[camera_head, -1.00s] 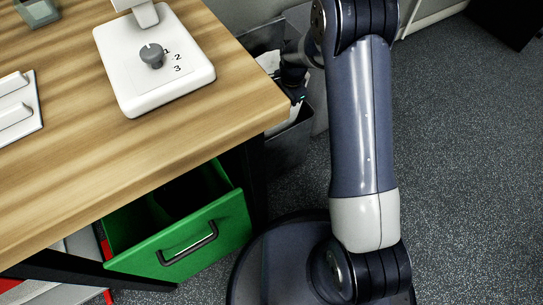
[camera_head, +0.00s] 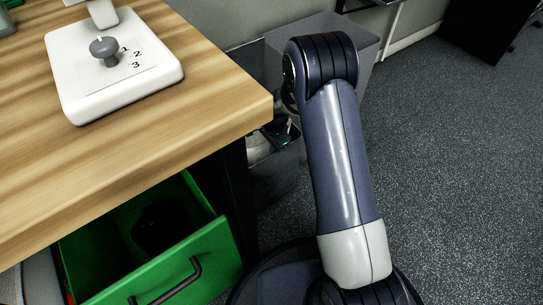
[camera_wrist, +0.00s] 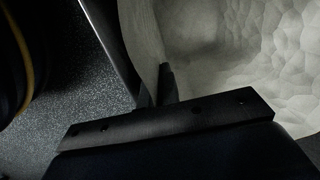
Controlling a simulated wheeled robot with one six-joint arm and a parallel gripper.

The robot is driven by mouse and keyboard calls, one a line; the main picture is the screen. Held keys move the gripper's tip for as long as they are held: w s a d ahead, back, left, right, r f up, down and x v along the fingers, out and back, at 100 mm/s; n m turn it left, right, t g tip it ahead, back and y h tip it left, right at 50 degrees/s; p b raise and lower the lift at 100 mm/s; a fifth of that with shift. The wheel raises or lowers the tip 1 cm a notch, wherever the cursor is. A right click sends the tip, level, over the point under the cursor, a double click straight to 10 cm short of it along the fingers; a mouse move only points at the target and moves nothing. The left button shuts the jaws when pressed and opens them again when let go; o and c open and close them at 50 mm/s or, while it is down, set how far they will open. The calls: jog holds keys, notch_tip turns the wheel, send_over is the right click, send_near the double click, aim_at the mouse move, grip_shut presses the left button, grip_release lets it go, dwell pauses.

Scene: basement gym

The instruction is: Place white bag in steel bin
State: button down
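The white bag (camera_wrist: 235,55) fills the upper right of the wrist view as a pale, crinkled, hollow surface, very close to my gripper. In the head view only a small pale patch (camera_head: 258,148) shows beside the desk corner. My gripper (camera_wrist: 166,85) shows as a dark bar and one narrow finger against the bag's edge. The other finger is not distinguishable, so its grip on the bag is unclear.
The wooden desk (camera_head: 130,150) carries a white device with a dial (camera_head: 110,70). An open green drawer (camera_head: 175,265) sticks out below it, close to my base. Speckled floor (camera_head: 450,180) is clear on the right.

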jog(key=shift+f+b, duration=0.5)
jog(key=shift+f, duration=1.2)
jog(key=shift+f+b, duration=0.4)
jog(key=shift+f, duration=0.15)
jog(key=c, duration=2)
grip_release()
jog(key=shift+o, duration=0.2)
jog(key=shift+r, duration=0.15)
notch_tip(320, 180, up, 13)
jog(key=s+p, duration=0.1)
jog(key=p, duration=0.4)
jog(key=shift+d+p, duration=0.3)
jog(key=shift+p, duration=0.05)
